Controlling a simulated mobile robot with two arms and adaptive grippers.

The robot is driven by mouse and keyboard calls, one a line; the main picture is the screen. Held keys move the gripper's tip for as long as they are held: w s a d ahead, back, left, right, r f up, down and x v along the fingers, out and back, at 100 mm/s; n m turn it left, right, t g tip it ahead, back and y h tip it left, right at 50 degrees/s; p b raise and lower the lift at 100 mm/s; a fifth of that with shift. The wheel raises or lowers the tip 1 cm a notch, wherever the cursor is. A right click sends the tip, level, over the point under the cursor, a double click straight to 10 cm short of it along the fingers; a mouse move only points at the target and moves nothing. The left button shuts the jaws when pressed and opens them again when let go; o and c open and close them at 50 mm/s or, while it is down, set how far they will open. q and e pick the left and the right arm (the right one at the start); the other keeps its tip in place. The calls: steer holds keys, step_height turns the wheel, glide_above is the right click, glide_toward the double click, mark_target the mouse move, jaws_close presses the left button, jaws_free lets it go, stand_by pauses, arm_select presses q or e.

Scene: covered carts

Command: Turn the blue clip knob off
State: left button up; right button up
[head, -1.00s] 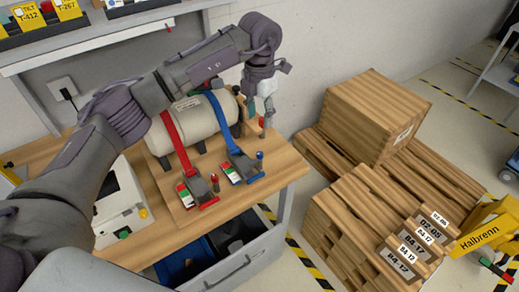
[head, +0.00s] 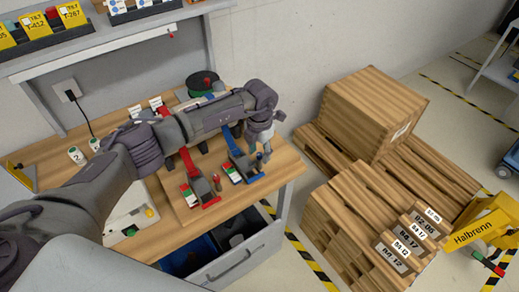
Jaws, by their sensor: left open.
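The blue clip (head: 241,160) stands on the wooden board at the bench's right part, its blue strap running up behind my arm. My left gripper (head: 266,150) is open, pointing down just above and right of the knob. I cannot tell whether it touches the knob. The red clip (head: 204,187) sits to the left with its own strap and knob. My left arm hides most of the cream cylinder the straps cross. My right gripper is out of view.
A wooden bench (head: 175,232) has an open grey drawer (head: 245,258) below it. A pale box (head: 130,215) lies at its left. A shelf with yellow-labelled bins (head: 35,30) is above.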

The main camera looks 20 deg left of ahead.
arm_select(q)
jaws_close()
steer(key=shift+f+m+b, duration=0.1)
steer(key=shift+m+b, duration=0.4)
steer(key=shift+b, duration=0.3)
steer(key=m+b, duration=1.1)
steer(key=b, duration=0.2)
steer(key=m+b, duration=0.2)
steer(key=shift+m, duration=0.3)
steer(key=shift+m+b, duration=0.85)
steer(key=shift+m, duration=0.55)
steer(key=shift+r, duration=0.2)
